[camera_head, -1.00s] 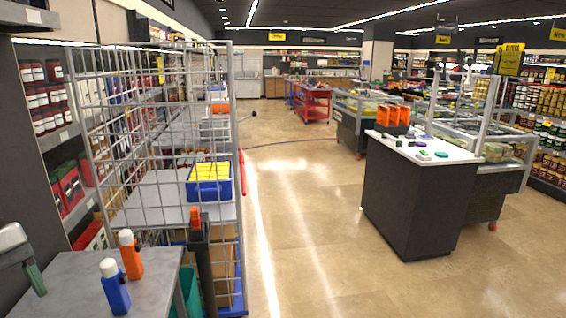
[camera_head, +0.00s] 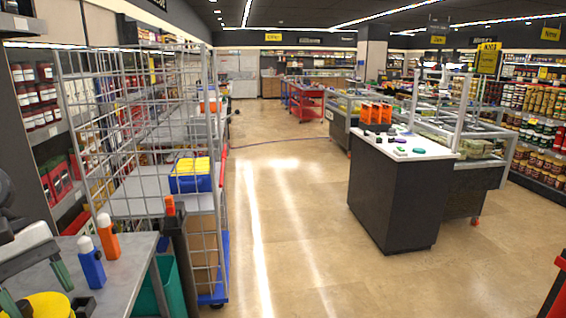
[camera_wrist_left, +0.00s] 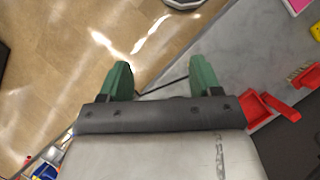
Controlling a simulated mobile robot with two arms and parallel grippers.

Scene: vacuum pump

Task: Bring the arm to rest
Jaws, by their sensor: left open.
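My left gripper (camera_head: 36,290) is at the lower left of the head view, over the left part of the grey table (camera_head: 128,270). Its two green fingers stand apart with nothing between them. The left wrist view also shows the open gripper (camera_wrist_left: 162,80), with pale floor and a grey surface (camera_wrist_left: 215,50) beyond the fingers. A blue bottle (camera_head: 91,269) and an orange bottle (camera_head: 108,243), both white-capped, stand upright on the table, right of the gripper and apart from it. My right gripper is not in view.
A yellow round object (camera_head: 50,306) and a small black block (camera_head: 84,307) are by the table's front. A wire-mesh cart (camera_head: 213,240) holds a blue bin (camera_head: 190,184) with yellow items. A dark counter (camera_head: 392,205) stands right. The aisle floor (camera_head: 285,230) between is clear.

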